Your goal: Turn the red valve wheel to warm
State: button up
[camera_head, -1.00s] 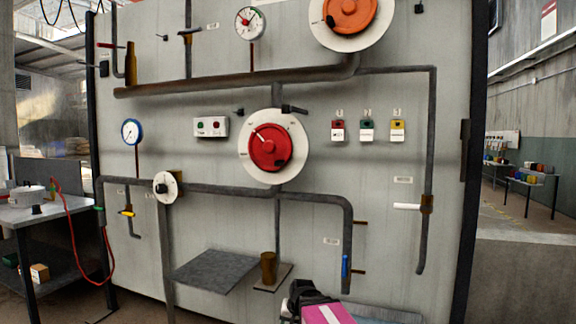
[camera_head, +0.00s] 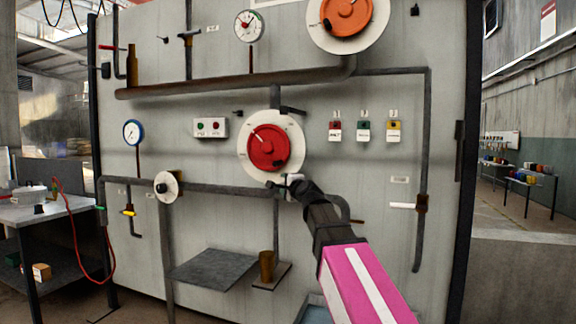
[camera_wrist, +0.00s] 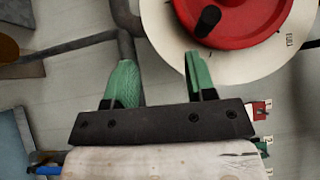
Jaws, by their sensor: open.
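The red valve wheel (camera_head: 268,148) sits on a round white dial plate (camera_head: 297,142) in the middle of the grey panel. A white pointer line on it slants to the upper left, and a dark knob is at its lower right. In the wrist view the red wheel (camera_wrist: 235,18) fills the top right, with its black knob (camera_wrist: 207,20) nearest me. My gripper (camera_head: 283,184) is at the plate's lower edge, below the wheel. In the wrist view my gripper's green fingers (camera_wrist: 160,72) are apart with nothing between them. The right fingertip overlaps the plate's edge in that view.
Grey pipes (camera_head: 225,190) run behind and beside the plate. An orange wheel (camera_head: 347,14) is above. Red, green and yellow tagged boxes (camera_head: 364,128) are to the right. A shelf (camera_head: 212,268) and brown cup (camera_head: 266,266) stand out below left.

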jog(key=m+t, duration=0.1)
send_near(279, 164)
jog(key=w, duration=0.1)
jog(key=shift+m, duration=0.3)
jog(key=x, duration=1.1)
jog(key=shift+a, duration=0.15)
grip_shut()
